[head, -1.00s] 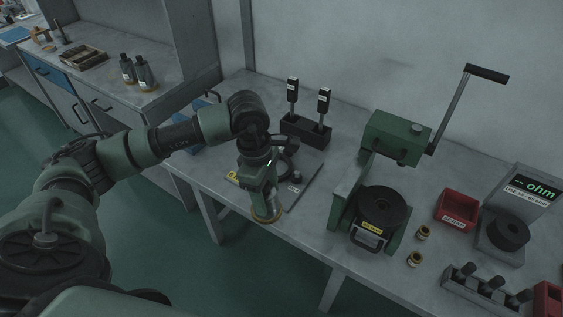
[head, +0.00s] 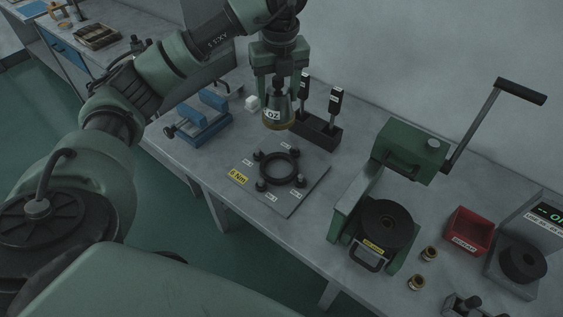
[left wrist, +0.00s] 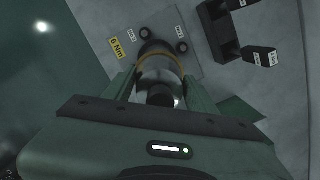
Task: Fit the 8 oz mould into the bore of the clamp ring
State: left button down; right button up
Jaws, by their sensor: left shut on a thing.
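My left gripper (head: 278,82) is shut on the mould (head: 277,108), a dark grey cup form with a brass-coloured lower rim and a white label ending in "OZ"; the number is not readable. It hangs upright above the back of the fixture plate. The clamp ring (head: 278,168), a black ring with several knobs around it, lies on the grey plate (head: 297,203). The mould is above and behind the ring, apart from it. In the left wrist view the mould (left wrist: 160,68) sits between the fingers and hides most of the ring. My right gripper is not in view.
A black block with two upright labelled tools (head: 318,133) stands close right of the mould. A blue vise (head: 203,118) is left of the plate. A green press (head: 385,200) with a lever, a red bin (head: 466,232) and brass pieces are further right.

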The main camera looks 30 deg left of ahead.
aim_at(277, 114)
pick_arm(q)
jog(key=f, duration=0.5)
jog(key=shift+s+f+b, duration=0.2)
jog(key=shift+f+b, duration=0.1)
jog(key=shift+f, duration=0.05)
notch_tip(277, 114, down, 13)
jog(key=p, duration=0.2)
jog(key=shift+w+f+p, duration=0.1)
jog(key=shift+p, duration=0.2)
jog(key=shift+f, duration=0.35)
jog(key=shift+f, duration=0.1)
jog(key=shift+c, duration=2.4)
grip_release()
